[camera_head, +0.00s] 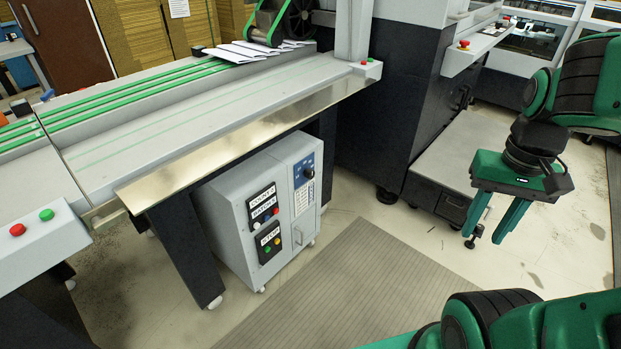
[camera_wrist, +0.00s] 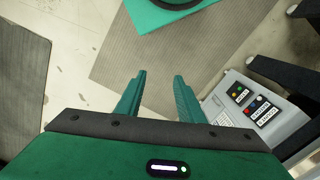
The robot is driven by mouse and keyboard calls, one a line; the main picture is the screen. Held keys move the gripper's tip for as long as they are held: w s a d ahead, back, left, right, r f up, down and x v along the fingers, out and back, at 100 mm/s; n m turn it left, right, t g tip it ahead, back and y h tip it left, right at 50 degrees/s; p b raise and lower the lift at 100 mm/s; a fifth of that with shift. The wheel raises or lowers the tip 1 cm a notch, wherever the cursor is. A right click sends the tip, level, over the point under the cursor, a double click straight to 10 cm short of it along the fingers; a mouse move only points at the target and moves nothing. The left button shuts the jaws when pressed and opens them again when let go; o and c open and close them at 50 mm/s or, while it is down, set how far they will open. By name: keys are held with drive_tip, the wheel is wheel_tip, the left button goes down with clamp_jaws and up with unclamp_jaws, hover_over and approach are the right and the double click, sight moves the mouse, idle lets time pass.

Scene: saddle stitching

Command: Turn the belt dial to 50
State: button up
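A grey control cabinet (camera_head: 222,208) stands on the floor under the conveyor table. Its right face has a small dark blue panel (camera_head: 304,170) with what looks like a round knob (camera_head: 309,173). The knob's markings are too small to read, and I cannot tell whether it is the belt dial. My gripper (camera_head: 484,236) is open and empty, pointing down at the right of the picture, well apart from the cabinet. In the wrist view my gripper (camera_wrist: 160,79) shows two parted green fingers over the floor. There the cabinet (camera_wrist: 238,112) lies to the right, and the knob is not visible.
The conveyor table (camera_head: 190,130) with its metal edge overhangs the cabinet. A dark machine (camera_head: 375,110) and a low grey box (camera_head: 455,155) stand behind. Red and green buttons (camera_head: 32,222) sit at the left. The floor mat (camera_head: 335,280) before the cabinet is clear.

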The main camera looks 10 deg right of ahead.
drive_tip(key=shift+o, duration=1.2)
drive_tip(key=shift+s+r, duration=0.2)
drive_tip(key=shift+s, duration=0.1)
drive_tip(key=w+a+f+n+t+y, duration=0.1)
drive_tip(key=w+f+n, duration=0.25)
drive_tip(key=w, duration=0.75)
drive_tip(key=w+a+f+n+t+y, duration=0.1)
drive_tip(key=w+f+n, duration=0.25)
drive_tip(key=w, duration=0.75)
drive_tip(key=w+a+f+n+t+y, duration=0.1)
drive_tip(key=w+a+f+n, duration=0.2)
drive_tip(key=w, duration=0.9)
drive_tip(key=n+t+y, duration=0.3)
drive_tip(key=t+y, duration=0.4)
drive_tip(key=y, duration=0.1)
approach(312, 176)
drive_tip(key=s+a+r, duration=0.3)
drive_tip(key=s, duration=0.1)
wheel_tip(312, 176, down, 6)
drive_tip(key=w+d+m+t, duration=0.1)
drive_tip(key=d+m+t, duration=0.1)
drive_tip(key=t, duration=0.3)
drive_tip(key=shift+h, duration=0.3)
drive_tip(key=x, duration=1.1)
drive_tip(key=shift+w+d, duration=0.15)
drive_tip(key=shift+d, duration=0.15)
